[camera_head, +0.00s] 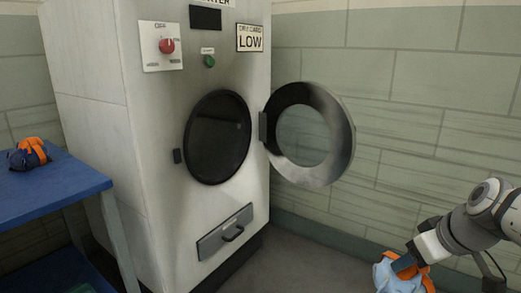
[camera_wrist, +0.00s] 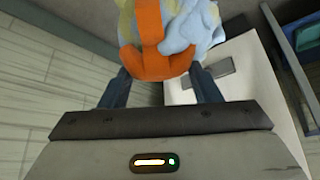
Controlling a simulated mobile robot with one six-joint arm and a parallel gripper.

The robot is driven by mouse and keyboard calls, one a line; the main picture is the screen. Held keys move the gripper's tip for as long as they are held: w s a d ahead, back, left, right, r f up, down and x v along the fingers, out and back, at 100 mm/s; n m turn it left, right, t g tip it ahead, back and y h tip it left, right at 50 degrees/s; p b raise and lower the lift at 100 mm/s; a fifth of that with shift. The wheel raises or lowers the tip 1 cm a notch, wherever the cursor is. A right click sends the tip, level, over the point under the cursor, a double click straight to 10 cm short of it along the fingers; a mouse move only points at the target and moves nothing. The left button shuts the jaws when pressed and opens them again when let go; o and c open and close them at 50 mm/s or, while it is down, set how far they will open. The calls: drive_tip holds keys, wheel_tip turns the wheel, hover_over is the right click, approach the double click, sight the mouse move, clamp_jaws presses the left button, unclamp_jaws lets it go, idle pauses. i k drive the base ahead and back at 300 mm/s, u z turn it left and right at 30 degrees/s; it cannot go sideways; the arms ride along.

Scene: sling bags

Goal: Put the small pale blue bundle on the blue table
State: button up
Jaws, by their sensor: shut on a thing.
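The small pale blue bundle (camera_head: 396,277) has an orange strap and shows at the lower right of the head view. My gripper (camera_head: 405,264) is shut on it and holds it up, clear of the table. In the wrist view the pale blue bundle (camera_wrist: 188,28) hangs between my two fingers (camera_wrist: 160,88), with its orange strap facing the camera. The blue table (camera_head: 55,190) stands at the far left of the head view, well away from my gripper.
A dark blue bundle with orange (camera_head: 28,156) lies on the table's back part; the table's front is bare. A white machine (camera_head: 105,120) stands between table and gripper. Its round door (camera_head: 340,135) hangs open to the right. Floor in front is clear.

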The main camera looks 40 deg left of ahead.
sight(48, 185)
drive_tip(key=z, duration=0.05)
drive_tip(key=k, duration=1.15)
drive_tip(key=z, duration=0.05)
